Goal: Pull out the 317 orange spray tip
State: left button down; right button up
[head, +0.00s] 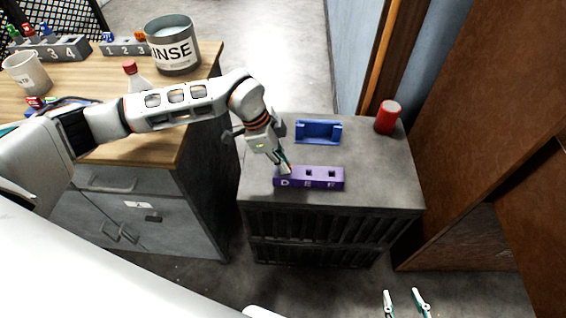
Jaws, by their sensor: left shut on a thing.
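My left gripper (285,167) points down at the D end of a purple block (318,180) marked D, E and F, on the grey cabinet top. It is shut on a small orange thing (290,169), which I take for the orange spray tip; the fingers hide most of it, and no number can be read. I cannot tell whether the tip sits in the D hole or is clear of it. The holes at E and F look empty. My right gripper (405,302) is open and empty at the bottom edge, away from the cabinet.
A blue cradle (318,131) and a red cylinder (387,117) stand behind on the cabinet top (380,180). On the wooden bench at left are a rinse bucket (172,50), a red-capped bottle (135,78), a white cup (26,72) and grey numbered racks (125,48). A brown door stands at right.

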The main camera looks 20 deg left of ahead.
pick_arm(q)
jog(key=shift+r, duration=0.1)
pick_arm(e)
jog(key=shift+w+r, duration=0.1)
pick_arm(q)
jog(key=shift+r+p, duration=0.25)
jog(key=shift+p, duration=0.05)
pick_arm(e)
jog(key=shift+w+a+r, duration=0.15)
jog(key=shift+w+r, duration=0.55)
jog(key=shift+r, duration=0.1)
pick_arm(q)
jog(key=shift+r+p, duration=0.25)
jog(key=shift+p, duration=0.05)
pick_arm(e)
jog(key=shift+s+r, duration=0.15)
jog(key=shift+s, duration=0.15)
pick_arm(q)
jog(key=shift+r+p, duration=2)
jog(key=shift+r, duration=0.5)
pick_arm(e)
notch_tip(320, 180, up, 7)
jog(key=w+t, duration=0.1)
jog(key=w, duration=0.1)
jog(key=shift+w, duration=0.4)
